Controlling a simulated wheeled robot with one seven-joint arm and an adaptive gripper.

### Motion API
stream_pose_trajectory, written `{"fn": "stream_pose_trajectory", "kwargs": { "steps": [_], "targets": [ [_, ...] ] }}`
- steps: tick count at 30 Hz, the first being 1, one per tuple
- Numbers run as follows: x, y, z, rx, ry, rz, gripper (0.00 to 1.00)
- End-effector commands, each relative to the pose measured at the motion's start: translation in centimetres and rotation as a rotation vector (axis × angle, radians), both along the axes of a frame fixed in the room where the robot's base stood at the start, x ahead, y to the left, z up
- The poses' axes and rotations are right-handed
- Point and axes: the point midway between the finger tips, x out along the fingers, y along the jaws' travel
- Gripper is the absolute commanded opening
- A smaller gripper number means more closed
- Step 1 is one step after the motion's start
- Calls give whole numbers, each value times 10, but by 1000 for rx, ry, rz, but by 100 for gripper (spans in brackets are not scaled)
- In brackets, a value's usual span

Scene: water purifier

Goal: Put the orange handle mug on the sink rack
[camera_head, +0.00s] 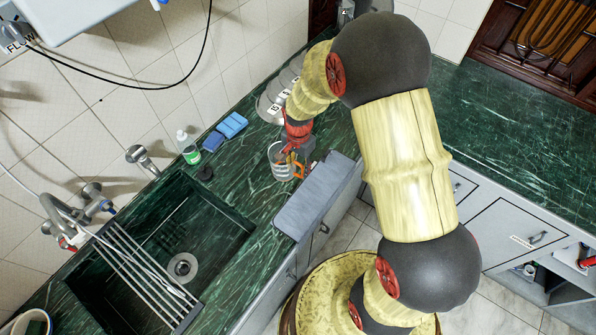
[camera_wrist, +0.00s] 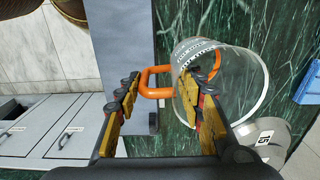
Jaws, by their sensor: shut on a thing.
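The orange handle mug (camera_head: 281,171) is clear glass with printed lettering. In the head view it is at the counter, right of the sink. In the wrist view the mug (camera_wrist: 240,82) is tipped on its side in the picture, with its orange handle (camera_wrist: 153,70) toward the left finger. My gripper (camera_head: 291,150) is shut on the mug at its handle side. The sink rack (camera_head: 143,270), of metal bars, lies across the sink's left part.
The sink (camera_head: 205,230) is open right of the rack. A tap (camera_head: 62,214) stands behind it. A soap bottle (camera_head: 188,148) and blue sponges (camera_head: 231,125) stand at the wall. A long grey slab (camera_head: 318,197) lines the counter edge. Another mug (camera_head: 32,322) sits at bottom left.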

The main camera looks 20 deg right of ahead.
Motion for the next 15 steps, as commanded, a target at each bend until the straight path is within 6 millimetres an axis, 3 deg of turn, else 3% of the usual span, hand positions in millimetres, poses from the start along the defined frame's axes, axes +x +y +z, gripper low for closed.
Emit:
{"fn": "stream_pose_trajectory", "kwargs": {
  "steps": [7,15],
  "targets": [
    [2,-1,-32,0,2,0,0],
    [3,-1,-34,0,0,0,0]
  ]
}}
